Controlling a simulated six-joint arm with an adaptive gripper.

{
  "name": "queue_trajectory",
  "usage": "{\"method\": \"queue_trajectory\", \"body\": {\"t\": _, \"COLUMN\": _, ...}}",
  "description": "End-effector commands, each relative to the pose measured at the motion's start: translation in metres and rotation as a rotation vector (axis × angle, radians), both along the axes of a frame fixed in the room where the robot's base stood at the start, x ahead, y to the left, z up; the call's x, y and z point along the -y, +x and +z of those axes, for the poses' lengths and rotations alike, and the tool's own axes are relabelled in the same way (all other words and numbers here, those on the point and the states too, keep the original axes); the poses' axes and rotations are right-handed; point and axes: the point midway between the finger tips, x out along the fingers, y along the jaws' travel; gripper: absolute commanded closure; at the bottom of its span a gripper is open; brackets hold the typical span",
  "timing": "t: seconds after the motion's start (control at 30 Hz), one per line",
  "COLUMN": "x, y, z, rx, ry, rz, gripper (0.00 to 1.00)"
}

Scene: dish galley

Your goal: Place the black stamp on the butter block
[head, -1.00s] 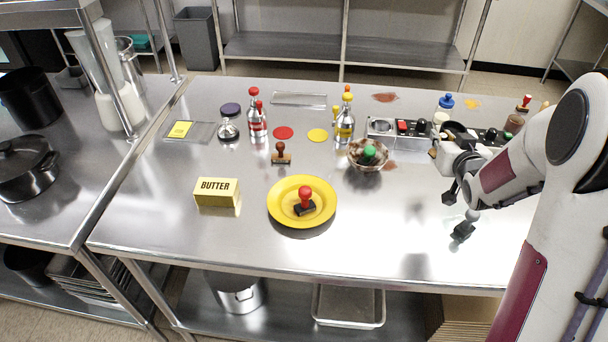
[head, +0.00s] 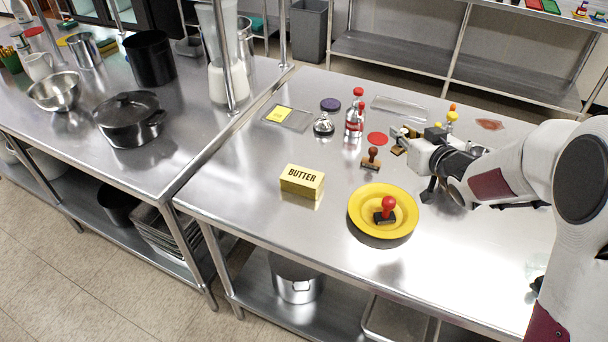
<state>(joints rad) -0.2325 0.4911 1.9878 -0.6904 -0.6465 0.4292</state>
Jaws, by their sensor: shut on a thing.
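A stamp with a red knob and a black base (head: 385,213) stands in the yellow plate (head: 357,222). The yellow butter block (head: 302,181), lettered BUTTER, lies left of the plate with its top bare. A brown stamp (head: 371,157) stands behind the plate. My gripper (head: 416,166) is right of the brown stamp and behind the plate, apart from the butter block. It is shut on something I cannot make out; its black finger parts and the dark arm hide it. A small brownish-gold patch shows at its left end.
Red-topped bottles (head: 355,115), a silver dome (head: 323,125), and purple (head: 330,104) and red discs (head: 377,139) are behind the butter. A bowl is mostly hidden behind my gripper. A black pot (head: 130,120) stands on the left table. Bare steel surrounds the butter.

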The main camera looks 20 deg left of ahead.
Motion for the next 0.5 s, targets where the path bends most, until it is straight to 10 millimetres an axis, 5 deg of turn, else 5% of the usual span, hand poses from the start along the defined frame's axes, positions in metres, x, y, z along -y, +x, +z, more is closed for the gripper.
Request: {"method": "queue_trajectory", "body": {"t": 0.5, "x": -0.164, "y": -0.073, "z": 0.014, "rx": 0.002, "ry": 0.0, "rz": 0.324, "gripper": 1.0}}
